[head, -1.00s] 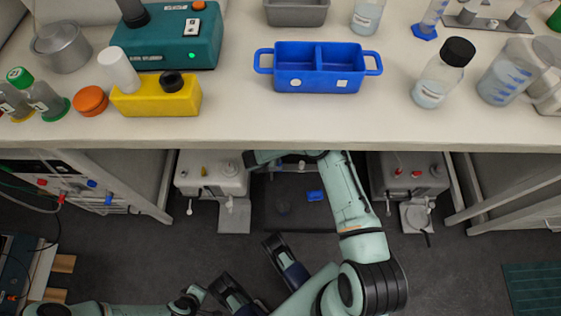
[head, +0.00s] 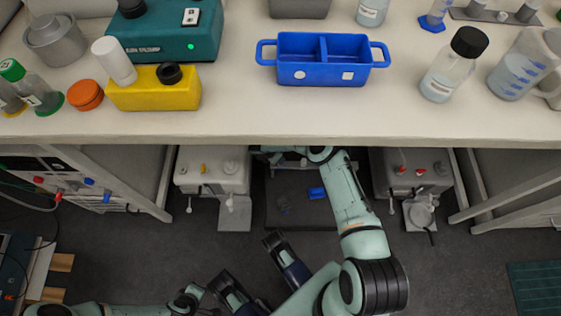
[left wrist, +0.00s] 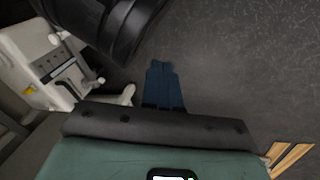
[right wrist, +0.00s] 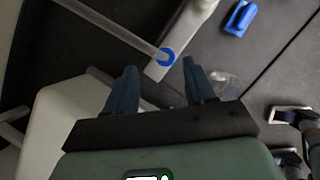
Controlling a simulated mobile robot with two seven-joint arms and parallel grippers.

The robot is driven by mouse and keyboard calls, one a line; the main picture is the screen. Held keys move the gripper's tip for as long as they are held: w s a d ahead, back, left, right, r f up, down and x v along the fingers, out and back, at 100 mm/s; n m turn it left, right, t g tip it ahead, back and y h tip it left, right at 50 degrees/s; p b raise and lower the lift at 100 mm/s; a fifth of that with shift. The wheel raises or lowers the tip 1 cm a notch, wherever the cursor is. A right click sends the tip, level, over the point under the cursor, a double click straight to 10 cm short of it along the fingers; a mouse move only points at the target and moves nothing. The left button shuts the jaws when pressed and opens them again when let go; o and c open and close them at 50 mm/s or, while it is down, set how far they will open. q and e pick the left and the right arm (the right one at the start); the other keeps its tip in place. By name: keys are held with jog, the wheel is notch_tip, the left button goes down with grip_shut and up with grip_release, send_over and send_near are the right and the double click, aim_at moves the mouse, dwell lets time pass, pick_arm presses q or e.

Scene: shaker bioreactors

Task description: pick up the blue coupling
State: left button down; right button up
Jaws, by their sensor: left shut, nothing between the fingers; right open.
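A small blue piece (head: 317,193) lies on the dark surface below the bench in the head view. In the right wrist view a blue block (right wrist: 240,18) lies at the upper right. A blue ring-shaped piece (right wrist: 166,57) sits at the end of a pale tube there; I cannot tell for certain which is the coupling. My right gripper (right wrist: 159,65) is open, with the blue ring between its fingertips in the picture but apparently beyond them. The head view hides this gripper under the bench edge. My left gripper (left wrist: 161,66) is shut and empty over the dark floor.
The bench (head: 230,128) overhangs my right arm. On it stand a blue two-part tray (head: 290,75), a yellow block (head: 150,96) and a bottle (head: 440,82). Below, pale units (head: 212,176) flank the dark surface. Open floor lies towards the front.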

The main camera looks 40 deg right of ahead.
jog(key=x, duration=0.1)
jog(key=b+x, duration=0.1)
jog(key=x, duration=0.1)
jog(key=b+x, duration=0.1)
jog(key=shift+s+f, duration=0.35)
jog(key=shift+f, duration=0.2)
pick_arm(q)
jog(key=shift+g, duration=0.9)
jog(key=s+f, duration=0.2)
jog(key=s, duration=0.1)
jog(key=s+f, duration=0.1)
jog(key=shift+s+a+f, duration=0.25)
jog(key=shift+a+f, duration=0.05)
pick_arm(e)
jog(key=shift+r, duration=0.1)
grip_shut()
